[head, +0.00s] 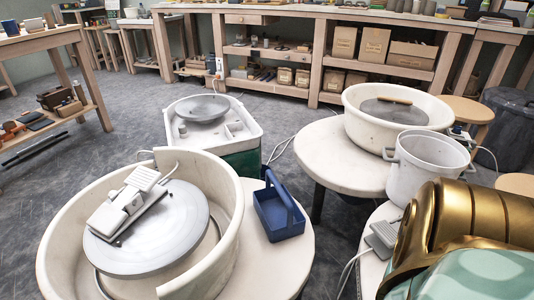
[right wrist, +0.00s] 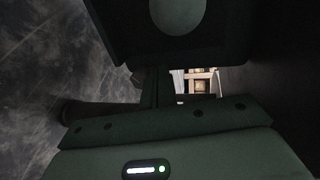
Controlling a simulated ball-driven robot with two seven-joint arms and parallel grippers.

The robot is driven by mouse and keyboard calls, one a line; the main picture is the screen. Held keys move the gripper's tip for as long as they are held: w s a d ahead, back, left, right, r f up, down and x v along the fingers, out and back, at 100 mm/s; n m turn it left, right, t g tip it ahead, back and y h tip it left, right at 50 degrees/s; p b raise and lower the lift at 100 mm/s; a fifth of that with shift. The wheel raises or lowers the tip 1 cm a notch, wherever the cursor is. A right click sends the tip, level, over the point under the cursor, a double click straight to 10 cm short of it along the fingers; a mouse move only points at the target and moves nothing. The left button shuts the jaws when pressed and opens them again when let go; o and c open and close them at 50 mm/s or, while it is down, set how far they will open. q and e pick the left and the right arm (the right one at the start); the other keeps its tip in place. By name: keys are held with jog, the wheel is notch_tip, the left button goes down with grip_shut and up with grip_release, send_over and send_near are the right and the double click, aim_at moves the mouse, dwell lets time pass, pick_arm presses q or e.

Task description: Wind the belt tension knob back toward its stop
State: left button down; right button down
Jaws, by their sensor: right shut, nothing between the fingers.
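I cannot make out the belt tension knob in either view. In the head view a pottery wheel with a cream splash pan (head: 232,190) stands at the front left, with a white foot pedal (head: 127,203) lying on its grey wheel head (head: 190,228). Behind it is a second wheel with a white top and green body (head: 245,158). Small parts on its top are too small to tell. My right gripper (right wrist: 157,88) shows only as dim, dark shapes in the right wrist view, shut with nothing held. My left gripper is in neither view.
A dark blue caddy (head: 282,217) stands beside the front pan. A third wheel's cream basin (head: 350,118) and a white bucket (head: 425,165) are at the right. A grey pedal (head: 383,238) is below the bucket. Shelved benches (head: 320,20) line the back. Grey floor is open at left.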

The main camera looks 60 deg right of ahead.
jog(key=shift+s+a, duration=0.9)
jog(key=shift+s, duration=0.15)
jog(key=shift+s+a, duration=0.85)
jog(key=shift+s, duration=0.2)
jog(key=w+d, duration=0.3)
jog(key=d, duration=0.3)
jog(key=shift+f+b, duration=0.25)
jog(key=shift+b, duration=0.1)
jog(key=shift+f, duration=0.15)
jog(key=shift+w+a, duration=0.4)
jog(key=shift+a, duration=0.1)
jog(key=shift+w+a, duration=0.2)
jog(key=shift+a, duration=0.1)
jog(key=shift+w+a, duration=0.15)
